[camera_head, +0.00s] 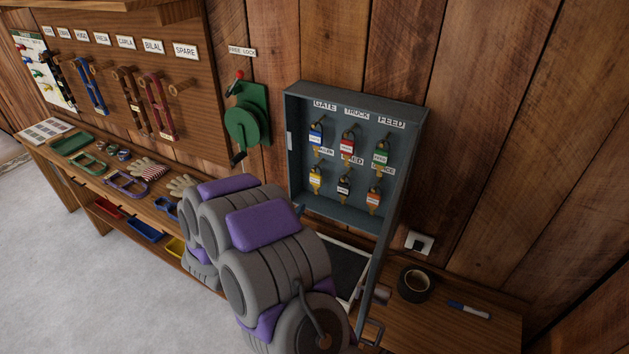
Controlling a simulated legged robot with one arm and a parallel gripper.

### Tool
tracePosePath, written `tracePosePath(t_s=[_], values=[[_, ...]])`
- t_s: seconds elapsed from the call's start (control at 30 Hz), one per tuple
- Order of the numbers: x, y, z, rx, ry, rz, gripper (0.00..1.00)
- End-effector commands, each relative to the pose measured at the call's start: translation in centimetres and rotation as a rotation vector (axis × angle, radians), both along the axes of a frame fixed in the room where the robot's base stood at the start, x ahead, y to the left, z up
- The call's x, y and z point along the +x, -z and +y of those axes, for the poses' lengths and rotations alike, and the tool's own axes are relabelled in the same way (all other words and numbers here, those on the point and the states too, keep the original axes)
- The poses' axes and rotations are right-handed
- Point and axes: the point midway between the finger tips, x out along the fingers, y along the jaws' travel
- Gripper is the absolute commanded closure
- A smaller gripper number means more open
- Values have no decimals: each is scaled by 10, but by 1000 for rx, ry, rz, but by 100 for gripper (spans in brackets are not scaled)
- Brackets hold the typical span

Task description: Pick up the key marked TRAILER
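A grey-green key cabinet (294,150) hangs open on the wood wall, with keys on hooks in two rows. The top labels read GATE, TRUCK and FEED. The lower labels are partly covered by the upper keys; the lower left one (326,152) shows only its end, which fits TRAILER. Below it hangs a key with a yellow tag (316,178). Beside it hang a dark-tagged key (344,186) and an orange-tagged key (374,199). My grey and purple arm fills the lower middle, in front of the cabinet's lower left. My gripper's fingers do not show.
The cabinet door stands open edge-on at the right. A bench below holds a roll of black tape (414,284), a blue marker (469,310) and a dark-centred tray (349,268). Gloves and bridle parts lie left.

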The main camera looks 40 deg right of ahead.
Motion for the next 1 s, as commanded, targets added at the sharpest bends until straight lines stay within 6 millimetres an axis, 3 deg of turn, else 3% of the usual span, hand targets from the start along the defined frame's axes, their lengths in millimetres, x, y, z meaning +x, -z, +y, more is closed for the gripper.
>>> tracePosePath(t_s=[0.53, 0.87, 1.0], values=[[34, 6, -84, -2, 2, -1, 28], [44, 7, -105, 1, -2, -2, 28], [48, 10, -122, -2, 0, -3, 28]])
